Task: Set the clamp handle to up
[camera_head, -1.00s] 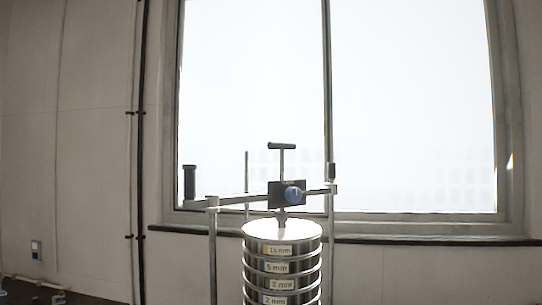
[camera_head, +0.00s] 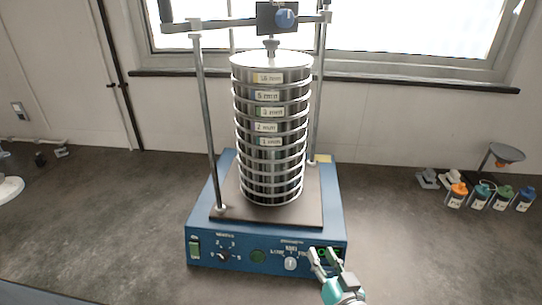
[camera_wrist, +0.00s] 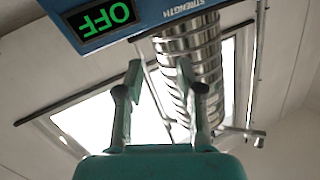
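A sieve shaker stands on the bench, with a blue base (camera_head: 268,258) and a tall stack of metal sieves (camera_head: 270,125). A crossbar (camera_head: 228,23) spans two upright rods above the stack. A black upright grip (camera_head: 166,10) is at its left end, and a blue knob (camera_head: 286,17) sits on a dark block at its middle. The top of the clamp is cut off by the head view's upper edge. My gripper (camera_head: 326,257) is in front of the base's right front corner, well below the clamp. In the wrist view its two fingers (camera_wrist: 160,68) are apart with nothing held.
Several small bottles (camera_head: 480,197) stand at the right beside a funnel stand (camera_head: 506,154). The bench left of the shaker is largely clear.

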